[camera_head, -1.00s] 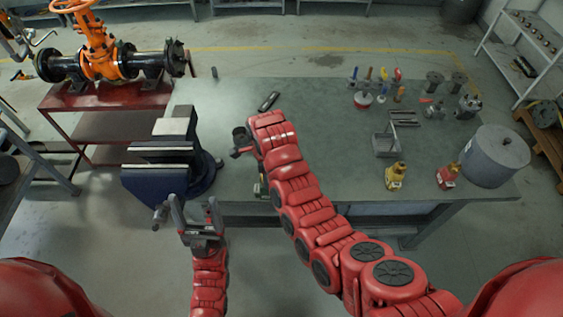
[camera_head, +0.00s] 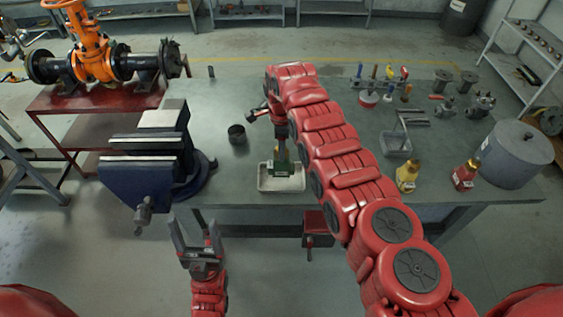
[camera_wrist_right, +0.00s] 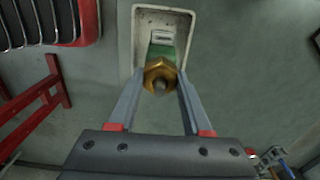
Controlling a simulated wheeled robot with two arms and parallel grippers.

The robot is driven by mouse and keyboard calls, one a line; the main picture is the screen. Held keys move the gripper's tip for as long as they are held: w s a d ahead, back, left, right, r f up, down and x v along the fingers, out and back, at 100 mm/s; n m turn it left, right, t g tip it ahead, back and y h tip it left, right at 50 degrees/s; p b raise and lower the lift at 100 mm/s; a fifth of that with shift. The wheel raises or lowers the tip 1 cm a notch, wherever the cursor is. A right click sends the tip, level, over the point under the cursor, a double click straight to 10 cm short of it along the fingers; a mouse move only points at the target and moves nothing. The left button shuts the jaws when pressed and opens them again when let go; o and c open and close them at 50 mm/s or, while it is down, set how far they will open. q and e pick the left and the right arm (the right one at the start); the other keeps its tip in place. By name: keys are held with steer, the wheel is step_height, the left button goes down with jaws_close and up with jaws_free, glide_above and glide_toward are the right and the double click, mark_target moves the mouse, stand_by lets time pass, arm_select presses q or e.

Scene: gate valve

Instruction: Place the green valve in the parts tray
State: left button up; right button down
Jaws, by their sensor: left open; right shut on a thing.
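The green valve (camera_head: 283,161), with a brass nut (camera_wrist_right: 160,72) on top, is upright between the fingers of my right gripper (camera_head: 281,146). My right gripper is shut on it; the fingers also show in the right wrist view (camera_wrist_right: 160,92). The parts tray (camera_head: 267,185) is a small pale tray near the bench's front edge. The valve is over or inside the tray; I cannot tell whether it touches the floor of it. In the wrist view the tray's rim (camera_wrist_right: 137,40) surrounds the valve's green body. My left gripper (camera_head: 193,226) is open and empty in front of the bench.
A blue vise (camera_head: 150,165) stands left of the tray, and a dark cup (camera_head: 237,134) behind it. A yellow valve (camera_head: 407,178), a red valve (camera_head: 466,176), a grey bin (camera_head: 395,146) and a large grey cylinder (camera_head: 515,155) stand at the right.

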step_height(320, 180, down, 4)
steer(key=b, duration=0.3)
steer(key=shift+r, duration=0.25)
steer(key=shift+w+r, duration=0.1)
steer(key=shift+c, duration=1.7)
jaws_free()
